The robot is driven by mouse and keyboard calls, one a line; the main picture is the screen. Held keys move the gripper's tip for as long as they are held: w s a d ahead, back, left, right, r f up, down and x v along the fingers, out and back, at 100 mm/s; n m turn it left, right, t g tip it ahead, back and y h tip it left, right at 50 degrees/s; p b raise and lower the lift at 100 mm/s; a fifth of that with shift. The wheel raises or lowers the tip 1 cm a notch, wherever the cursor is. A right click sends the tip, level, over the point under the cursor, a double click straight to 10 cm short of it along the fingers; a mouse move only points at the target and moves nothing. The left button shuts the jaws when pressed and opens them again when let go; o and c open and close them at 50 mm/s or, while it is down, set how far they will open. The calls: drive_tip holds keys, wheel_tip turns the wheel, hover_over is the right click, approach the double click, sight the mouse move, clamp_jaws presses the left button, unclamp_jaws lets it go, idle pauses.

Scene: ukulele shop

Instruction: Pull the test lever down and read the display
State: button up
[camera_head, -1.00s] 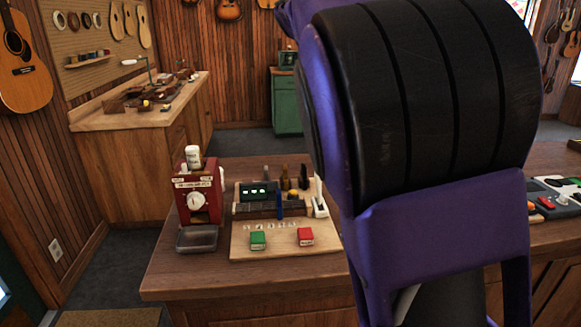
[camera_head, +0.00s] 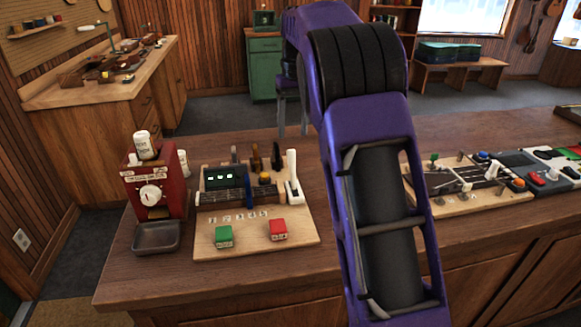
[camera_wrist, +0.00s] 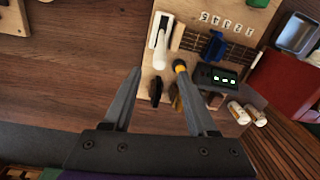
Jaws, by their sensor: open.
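A white lever (camera_head: 292,178) stands upright at the right back of a light wooden board (camera_head: 290,242) on the counter. It also shows in the wrist view (camera_wrist: 160,44). A dark display (camera_head: 224,177) with small green lit marks sits left of it; the marks are too small to read. The display shows in the wrist view too (camera_wrist: 216,78). My gripper (camera_wrist: 159,72) is open in the wrist view, its fingers pointing toward the lever's side of the board. Nothing is seen held between them. The head view does not show the gripper.
On the board are a green block (camera_head: 224,236), a red block (camera_head: 278,229), a fretted strip with a blue piece, and several dark posts near the lever. A red machine (camera_head: 158,190) stands left with a metal tray (camera_head: 156,237). Another board (camera_head: 470,188) lies right.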

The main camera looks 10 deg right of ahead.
sight(291, 167)
drive_tip(key=f, duration=1.2)
drive_tip(key=shift+a+f, duration=0.1)
drive_tip(key=shift+a, duration=0.15)
clamp_jaws()
idle(0.8)
